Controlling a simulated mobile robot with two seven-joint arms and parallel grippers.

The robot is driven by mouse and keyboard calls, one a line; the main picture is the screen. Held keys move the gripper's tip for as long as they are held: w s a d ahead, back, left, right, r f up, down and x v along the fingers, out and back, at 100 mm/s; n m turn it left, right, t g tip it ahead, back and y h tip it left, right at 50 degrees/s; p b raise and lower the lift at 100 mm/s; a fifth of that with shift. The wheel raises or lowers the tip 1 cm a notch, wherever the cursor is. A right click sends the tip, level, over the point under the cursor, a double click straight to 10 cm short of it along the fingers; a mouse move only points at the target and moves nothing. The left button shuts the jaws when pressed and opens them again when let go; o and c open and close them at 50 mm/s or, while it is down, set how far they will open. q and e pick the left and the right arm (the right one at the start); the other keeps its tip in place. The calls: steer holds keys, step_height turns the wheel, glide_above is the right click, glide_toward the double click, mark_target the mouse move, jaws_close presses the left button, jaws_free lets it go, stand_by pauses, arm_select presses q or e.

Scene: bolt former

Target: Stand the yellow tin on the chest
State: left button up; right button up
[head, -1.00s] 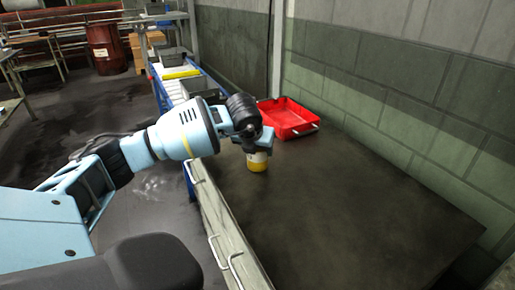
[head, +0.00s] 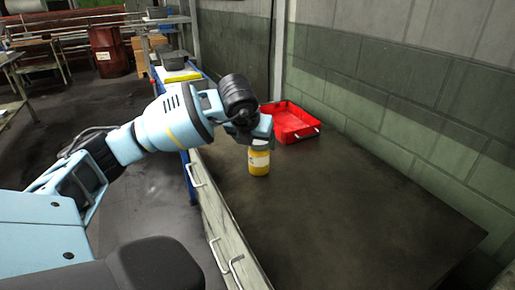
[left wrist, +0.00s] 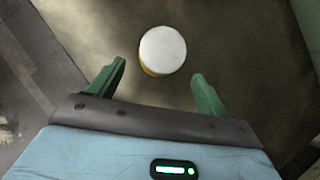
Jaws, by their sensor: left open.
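The yellow tin (head: 259,163) stands upright on the dark top of the chest (head: 330,215), near its left edge. It has a pale band and, in the left wrist view, a round white top (left wrist: 162,48). My left gripper (head: 260,136) is just above the tin in the head view and partly hides its upper end. In the left wrist view its two green fingers (left wrist: 160,72) are spread apart, with the tin's top just beyond and between the tips, apart from both. My right gripper is not in view.
A red tray (head: 293,122) sits at the far end of the chest top, close behind my left gripper. A wall runs along the right side. Drawer handles (head: 222,255) stick out on the chest's left face. The near part of the top is clear.

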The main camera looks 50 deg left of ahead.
arm_select(q)
steer(key=shift+v, duration=2.2)
